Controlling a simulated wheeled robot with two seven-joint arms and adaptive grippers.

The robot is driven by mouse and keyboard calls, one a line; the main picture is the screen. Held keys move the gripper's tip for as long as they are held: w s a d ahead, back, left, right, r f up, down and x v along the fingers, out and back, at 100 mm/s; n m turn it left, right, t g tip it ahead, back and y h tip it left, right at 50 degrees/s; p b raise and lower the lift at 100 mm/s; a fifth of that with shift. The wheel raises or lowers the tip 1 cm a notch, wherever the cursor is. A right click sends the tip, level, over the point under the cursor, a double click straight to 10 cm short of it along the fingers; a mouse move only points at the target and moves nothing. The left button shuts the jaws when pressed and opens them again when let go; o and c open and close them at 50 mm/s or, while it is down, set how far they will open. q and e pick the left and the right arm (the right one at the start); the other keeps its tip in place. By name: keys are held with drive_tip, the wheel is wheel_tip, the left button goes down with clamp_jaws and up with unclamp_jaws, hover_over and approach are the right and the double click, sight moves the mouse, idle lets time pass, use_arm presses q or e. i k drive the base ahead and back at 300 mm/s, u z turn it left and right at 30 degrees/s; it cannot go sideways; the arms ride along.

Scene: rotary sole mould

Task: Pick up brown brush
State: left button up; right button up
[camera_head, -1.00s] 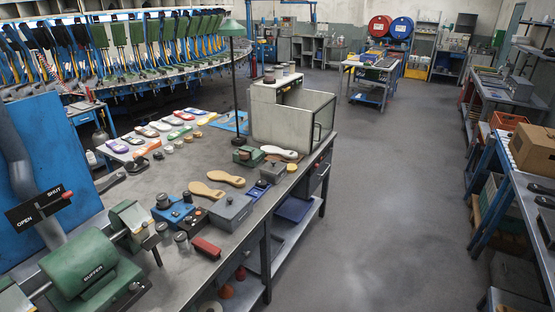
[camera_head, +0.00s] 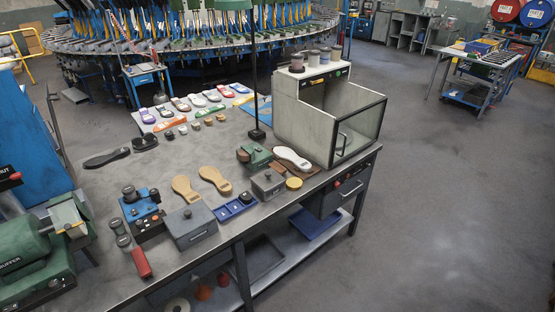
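I cannot make out a clearly brown brush. A small dark red block (camera_head: 141,262), which may be a brush, lies near the front edge of the grey workbench (camera_head: 105,187). Two tan sole-shaped pieces (camera_head: 186,188) (camera_head: 214,179) lie flat on the bench farther back. Neither of my grippers is in view.
A green buffer (camera_head: 28,262) stands at the left. A blue device (camera_head: 141,212), grey lidded box (camera_head: 190,228), blue tray (camera_head: 236,208) and glass-fronted cabinet (camera_head: 318,108) occupy the bench. The rotary machine (camera_head: 190,38) is behind.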

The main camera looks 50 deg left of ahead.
sight(276, 166)
drive_tip(key=u, duration=0.6)
drive_tip(key=i, duration=1.1)
drive_tip(key=u, duration=1)
